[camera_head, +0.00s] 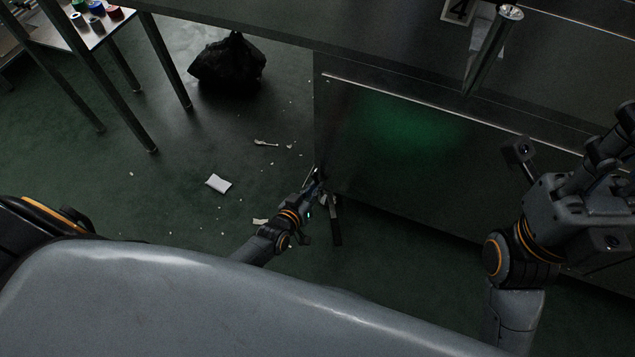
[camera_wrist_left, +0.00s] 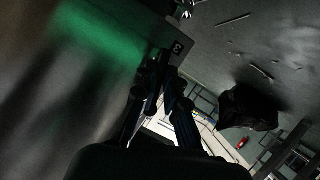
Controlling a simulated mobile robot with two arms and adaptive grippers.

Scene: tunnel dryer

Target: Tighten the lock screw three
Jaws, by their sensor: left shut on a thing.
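My left gripper (camera_head: 322,190) is low at the bottom left corner of the dark machine cabinet (camera_head: 420,150). In the left wrist view its fingers (camera_wrist_left: 166,75) close together right at the cabinet edge, beside a small plate marked 3 (camera_wrist_left: 178,47). The gripper is shut on lock screw three, which the fingers hide almost wholly. My right gripper (camera_head: 605,150) is raised at the right edge of the head view, in front of the cabinet. Its fingertips are partly cut off, so its opening cannot be told.
A black bag (camera_head: 229,62) lies on the green floor, with a white packet (camera_head: 218,184) and scraps nearby. A table (camera_head: 100,32) with coloured rolls stands at top left. A metal cylinder (camera_head: 492,50) and a plate marked 4 (camera_head: 458,10) are at the top right.

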